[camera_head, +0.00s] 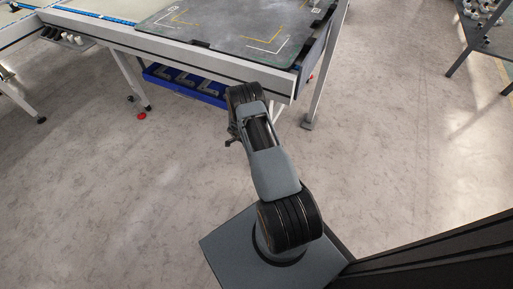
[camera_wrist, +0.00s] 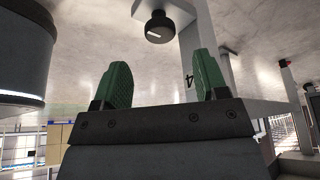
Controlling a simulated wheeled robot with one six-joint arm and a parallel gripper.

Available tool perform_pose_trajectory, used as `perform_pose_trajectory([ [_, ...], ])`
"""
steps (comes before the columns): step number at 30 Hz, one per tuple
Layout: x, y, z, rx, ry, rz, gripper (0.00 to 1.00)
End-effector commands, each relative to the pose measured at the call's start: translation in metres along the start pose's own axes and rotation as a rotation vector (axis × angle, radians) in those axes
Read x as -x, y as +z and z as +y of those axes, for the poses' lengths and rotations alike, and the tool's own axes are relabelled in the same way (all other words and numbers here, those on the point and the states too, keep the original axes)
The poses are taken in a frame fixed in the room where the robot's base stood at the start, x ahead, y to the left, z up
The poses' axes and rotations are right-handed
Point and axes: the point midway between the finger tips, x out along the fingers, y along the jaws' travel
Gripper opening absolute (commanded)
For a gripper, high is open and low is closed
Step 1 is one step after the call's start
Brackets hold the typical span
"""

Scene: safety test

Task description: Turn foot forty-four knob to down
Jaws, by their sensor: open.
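In the wrist view, a black round knob (camera_wrist: 160,28) with a short white line on its face sits against a grey part at the top. A grey leg (camera_wrist: 190,50) beside it carries a black mark like a "4", partly hidden by a finger. My gripper (camera_wrist: 161,62) has two green fingers spread apart with nothing between them. The knob lies just beyond the fingertips, roughly centred between them, and apart from them. In the head view, my arm reaches toward the table edge; the knob cannot be made out there.
A table with a dark mat (camera_head: 225,25) stands in front of my arm. A blue tray (camera_head: 187,84) sits beneath it. Table legs, one with a grey foot (camera_head: 309,122), stand near my arm. A shelf (camera_head: 485,35) is at upper right. The floor at right is clear.

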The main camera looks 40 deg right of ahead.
Motion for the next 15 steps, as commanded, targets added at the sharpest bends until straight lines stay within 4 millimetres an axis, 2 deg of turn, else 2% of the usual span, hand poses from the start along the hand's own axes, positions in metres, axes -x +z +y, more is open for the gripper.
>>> perform_pose_trajectory([
  [1,0.016,-0.002,0.000,0.000,-0.001,0.000,0.67],
  [6,0.045,-0.002,0.000,0.000,0.000,0.001,0.67],
  [15,0.070,-0.001,0.001,0.000,0.002,0.001,0.67],
])
